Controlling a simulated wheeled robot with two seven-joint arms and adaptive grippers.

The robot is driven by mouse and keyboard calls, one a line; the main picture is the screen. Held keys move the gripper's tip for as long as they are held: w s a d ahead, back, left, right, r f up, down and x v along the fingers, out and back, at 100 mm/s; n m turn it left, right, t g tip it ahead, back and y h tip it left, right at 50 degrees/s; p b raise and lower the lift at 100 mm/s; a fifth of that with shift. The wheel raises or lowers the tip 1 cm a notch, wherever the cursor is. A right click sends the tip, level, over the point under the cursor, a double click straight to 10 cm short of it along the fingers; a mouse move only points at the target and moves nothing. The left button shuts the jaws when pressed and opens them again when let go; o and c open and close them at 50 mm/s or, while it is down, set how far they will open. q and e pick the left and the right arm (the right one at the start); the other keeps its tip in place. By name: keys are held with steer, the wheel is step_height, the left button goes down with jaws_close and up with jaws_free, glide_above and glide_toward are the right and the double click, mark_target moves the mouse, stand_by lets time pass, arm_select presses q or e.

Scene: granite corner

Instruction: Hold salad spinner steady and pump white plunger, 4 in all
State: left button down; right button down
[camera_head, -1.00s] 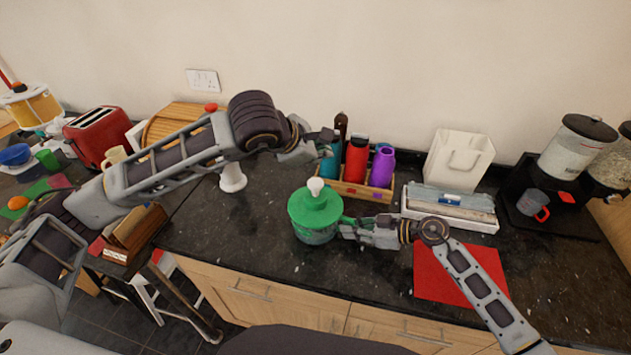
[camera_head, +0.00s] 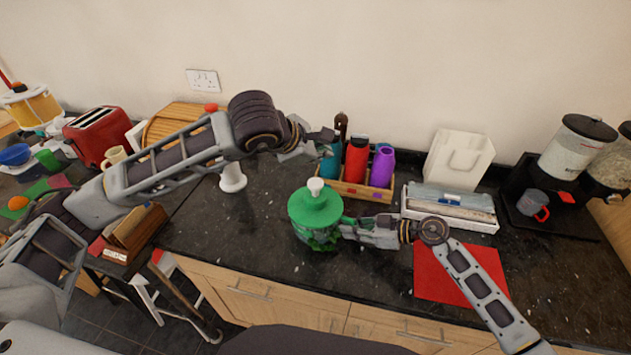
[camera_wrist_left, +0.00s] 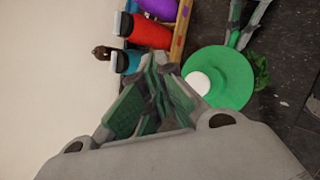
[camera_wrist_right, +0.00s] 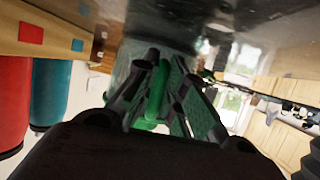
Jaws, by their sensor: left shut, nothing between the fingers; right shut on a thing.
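The salad spinner has a green lid (camera_head: 313,208) and a see-through bowl (camera_head: 318,238) with green leaves inside. It stands upright on the counter. Its white plunger (camera_head: 316,186) stands up from the middle of the lid, and it shows as a white disc in the left wrist view (camera_wrist_left: 197,83). My right gripper (camera_head: 345,230) is at the spinner's right side, shut on its green handle (camera_wrist_right: 156,92). My left gripper (camera_head: 327,144) is shut and empty, above and behind the plunger and apart from it.
A wooden crate (camera_head: 352,188) with teal, red (camera_head: 357,158) and purple (camera_head: 382,166) bottles stands close behind the spinner. A white stand (camera_head: 232,179) is at left and a red mat (camera_head: 458,272) at right.

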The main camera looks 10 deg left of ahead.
mark_target(319, 183)
stand_by(0.4)
arm_select(q)
step_height(319, 183, up, 4)
steer(key=shift+f, duration=0.1)
stand_by(0.4)
steer(key=shift+f, duration=0.1)
steer(key=shift+f, duration=4.35)
